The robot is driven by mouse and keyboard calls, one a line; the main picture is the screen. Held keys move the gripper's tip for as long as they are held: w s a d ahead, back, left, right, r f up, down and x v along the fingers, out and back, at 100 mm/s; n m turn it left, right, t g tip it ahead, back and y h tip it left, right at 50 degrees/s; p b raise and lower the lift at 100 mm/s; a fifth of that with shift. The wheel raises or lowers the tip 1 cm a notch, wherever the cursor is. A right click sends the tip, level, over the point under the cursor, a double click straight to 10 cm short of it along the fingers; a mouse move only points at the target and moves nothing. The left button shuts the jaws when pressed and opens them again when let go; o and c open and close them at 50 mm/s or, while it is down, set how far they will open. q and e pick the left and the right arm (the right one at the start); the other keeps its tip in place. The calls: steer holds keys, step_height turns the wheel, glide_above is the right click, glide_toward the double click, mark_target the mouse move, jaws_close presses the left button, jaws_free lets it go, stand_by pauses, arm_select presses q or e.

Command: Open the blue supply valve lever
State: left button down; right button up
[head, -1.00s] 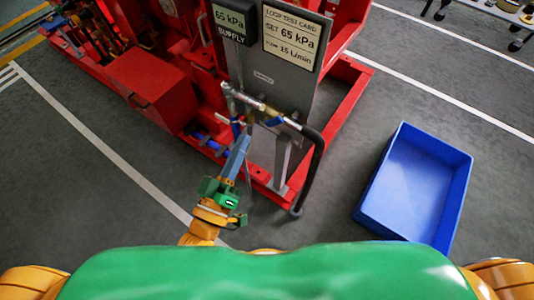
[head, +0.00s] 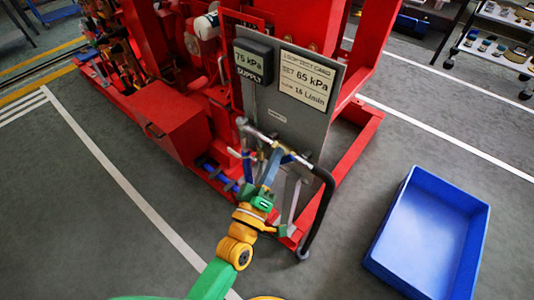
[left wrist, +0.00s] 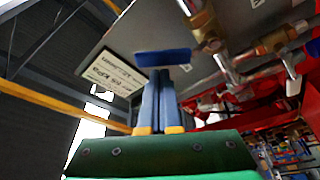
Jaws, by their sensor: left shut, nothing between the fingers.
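The blue supply valve lever (left wrist: 163,57) shows in the left wrist view as a flat blue bar just beyond my fingertips; whether they touch it I cannot tell. In the head view the lever (head: 285,149) is small and partly hidden by my gripper, on the pipework at the front of the grey panel. My left gripper (head: 273,160) reaches up to it from below; its blue-grey fingers are together and empty. The left gripper also shows in the left wrist view (left wrist: 166,78). The supply display (head: 252,62) appears to read 75 kPa. My right gripper is out of view.
The grey panel (head: 305,112) carries a test card (head: 306,78) with a 65 kPa set value. A black hose (head: 324,210) curves down beside the pipework. The red pumpset frame (head: 352,135) surrounds it. A blue bin (head: 430,235) stands on the floor at right.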

arm_select(q)
steer(key=shift+s+d+f+m+h+b, duration=0.3)
steer(key=shift+d+m+h+b, duration=0.1)
steer(key=shift+m, duration=0.4)
steer(key=shift+s+d+f+m+b, duration=0.2)
steer(key=shift+f+m+b, duration=0.15)
steer(key=shift+m, duration=0.45)
steer(key=shift+s+d+f+m+g+h+b, duration=0.35)
steer(key=shift+f+m+h+b, duration=0.4)
steer(key=shift+m, duration=1.2)
steer(key=shift+s+d+f+m+g+h+b, duration=0.15)
steer(key=shift+d+f+m+h+b, duration=0.55)
steer(key=shift+m, duration=1.2)
steer(key=shift+s+d+f+m+g+h+b, duration=0.15)
steer(key=shift+s+f+m+h+b, duration=0.3)
steer(key=shift+m+h, duration=1.05)
steer(key=shift+w+f+m+y, duration=0.1)
steer(key=shift+m+y, duration=0.15)
steer(key=shift+m, duration=0.2)
